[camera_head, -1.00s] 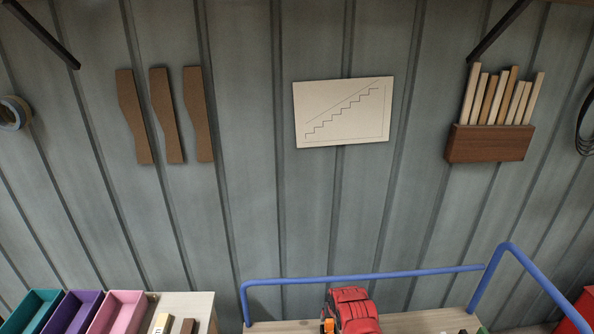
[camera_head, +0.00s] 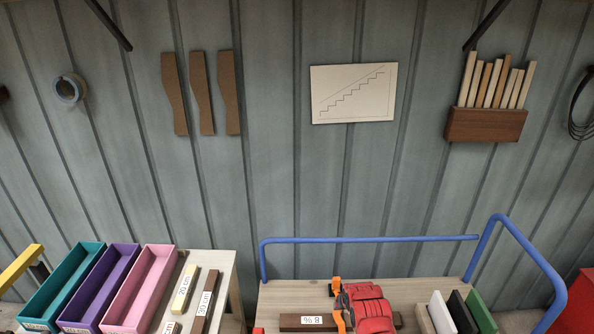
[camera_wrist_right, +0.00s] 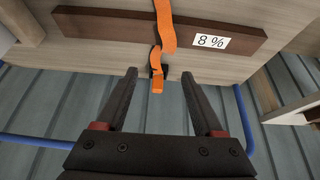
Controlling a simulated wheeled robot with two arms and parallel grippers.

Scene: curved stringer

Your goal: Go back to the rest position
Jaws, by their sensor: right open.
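My right gripper (camera_wrist_right: 160,105) shows in the right wrist view with its two dark fingers spread apart and nothing between them. Beyond the fingertips lie a dark brown board with an "8 %" label (camera_wrist_right: 120,30) and an orange strap (camera_wrist_right: 160,65) on a wooden surface. I cannot tell how far the fingers are from them.
The cart (camera_head: 420,292) has a blue rail (camera_head: 370,240). Teal (camera_head: 62,285), purple (camera_head: 100,285) and pink (camera_head: 142,285) trays stand at the left by a pale table (camera_head: 225,275) with labelled strips. White, black and green pieces (camera_head: 458,312) stand on the cart's right. The wall holds hung items.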

